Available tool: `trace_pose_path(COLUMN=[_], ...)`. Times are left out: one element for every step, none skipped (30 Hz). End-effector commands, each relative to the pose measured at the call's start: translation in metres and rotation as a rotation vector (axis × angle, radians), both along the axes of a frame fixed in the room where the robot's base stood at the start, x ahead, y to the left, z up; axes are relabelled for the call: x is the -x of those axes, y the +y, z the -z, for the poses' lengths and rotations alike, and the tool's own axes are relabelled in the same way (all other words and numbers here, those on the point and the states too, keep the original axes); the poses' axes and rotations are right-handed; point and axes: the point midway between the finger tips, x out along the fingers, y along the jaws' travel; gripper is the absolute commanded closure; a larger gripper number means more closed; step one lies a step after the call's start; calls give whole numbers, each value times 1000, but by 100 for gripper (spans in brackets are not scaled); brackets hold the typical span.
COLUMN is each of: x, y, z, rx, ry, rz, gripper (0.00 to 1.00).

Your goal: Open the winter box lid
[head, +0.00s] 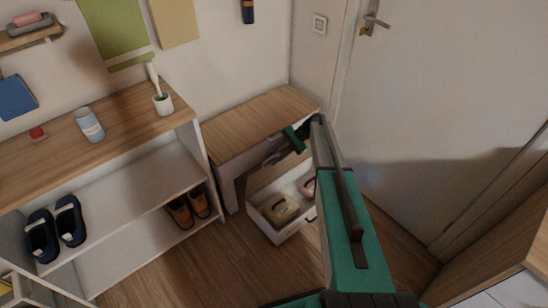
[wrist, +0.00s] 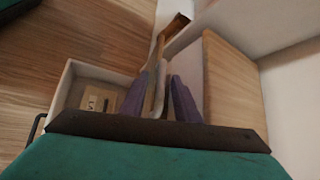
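A low white box (head: 268,229) with a dark handle on its front stands open on the floor by the wooden-topped bench. A wooden panel (head: 272,174), apparently its lid, is tilted up at its bench side. The box (wrist: 66,88) shows at the left of the wrist view, with the panel (wrist: 152,92) nearly edge-on. My gripper (wrist: 158,85) has its two purple fingers on either side of this panel's edge, with a gap between them. The panel lies in that gap; whether the fingers press on it is unclear. My arm hides part of the box in the head view.
Inside the box are a beige item (head: 281,209) and a pink item (head: 307,188). The bench (head: 258,123) stands close behind. A shelf unit (head: 130,180) with shoes is on the left, a white door (head: 450,120) on the right. Wooden floor is clear in front.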

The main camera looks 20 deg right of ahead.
Motion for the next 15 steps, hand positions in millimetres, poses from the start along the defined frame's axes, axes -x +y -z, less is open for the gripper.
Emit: trace_pose_path(x=[0, -1, -1, -1, -1, -1, -1, -1, -1, -1, -1, -1, -1, -1, -1], y=[-1, -1, -2, -3, -3, -5, -6, -8, -11, -13, -16, -19, -22, -25, -30], z=[0, 0, -1, -1, -2, -3, -4, -5, -7, -8, -10, -13, -15, -18, -22], rx=[0, 1, 1, 2, 2, 2, 2, 3, 2, 3, 3, 3, 3, 3, 2], ry=[-1, -1, -1, -2, -2, -2, -2, -2, -2, -3, -3, -3, -3, -2, -2], rz=[1, 1, 1, 2, 2, 2, 2, 2, 4, 5, 5, 5, 5, 4, 4], gripper=[71, 71, 71, 71, 71, 71, 71, 71, 71, 71, 71, 71, 71, 71, 71])
